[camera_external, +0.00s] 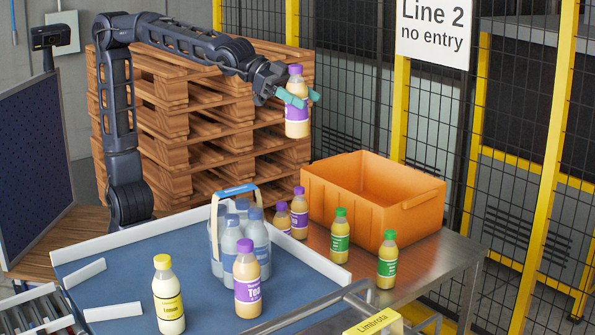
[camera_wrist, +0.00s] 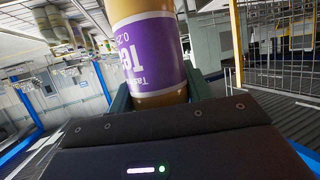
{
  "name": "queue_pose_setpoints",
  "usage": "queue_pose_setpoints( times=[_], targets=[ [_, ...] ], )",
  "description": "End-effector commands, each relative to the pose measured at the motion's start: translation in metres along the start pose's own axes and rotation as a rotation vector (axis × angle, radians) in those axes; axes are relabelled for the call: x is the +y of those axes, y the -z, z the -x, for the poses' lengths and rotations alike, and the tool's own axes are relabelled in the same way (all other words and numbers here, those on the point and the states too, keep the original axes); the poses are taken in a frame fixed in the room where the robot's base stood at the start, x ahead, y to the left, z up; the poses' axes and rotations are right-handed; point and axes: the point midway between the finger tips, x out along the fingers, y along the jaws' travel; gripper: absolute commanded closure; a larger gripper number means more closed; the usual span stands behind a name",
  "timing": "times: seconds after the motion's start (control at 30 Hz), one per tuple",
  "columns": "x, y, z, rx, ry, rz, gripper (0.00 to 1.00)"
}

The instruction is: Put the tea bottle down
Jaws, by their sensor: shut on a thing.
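A tea bottle (camera_external: 297,103) with a purple cap and purple label is held upright in the air by my gripper (camera_external: 297,98). My gripper is shut around its body, and the bottle hangs above and behind the orange crate's left side. In the wrist view the tea bottle (camera_wrist: 150,50) fills the upper middle, its "Tea" label upside down, between the green fingers (camera_wrist: 160,97). Another purple-capped tea bottle (camera_external: 247,280) stands on the blue tray. Two more purple-capped bottles (camera_external: 299,213) stand on the metal table left of the crate.
An orange crate (camera_external: 345,207) stands on the metal table (camera_external: 440,262); its visible inside looks empty. Two green-capped bottles (camera_external: 387,260) stand before it. The blue tray (camera_external: 120,262) holds a bottle carrier (camera_external: 238,190) and a yellow-capped bottle (camera_external: 168,296). Pallets (camera_external: 170,130) and a mesh fence (camera_external: 500,170) stand behind.

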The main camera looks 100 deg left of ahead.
Motion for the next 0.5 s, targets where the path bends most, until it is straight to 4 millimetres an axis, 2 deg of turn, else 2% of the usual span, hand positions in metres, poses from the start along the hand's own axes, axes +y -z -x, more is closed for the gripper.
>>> queue_pose_setpoints(
  times=[0.1, 0.5],
  targets=[
    [0.024, 0.001, 0.004, 0.003, -0.039, -0.016, 0.82],
    [0.093, -0.002, 0.018, 0.007, -0.156, -0.061, 0.82]
  ],
)
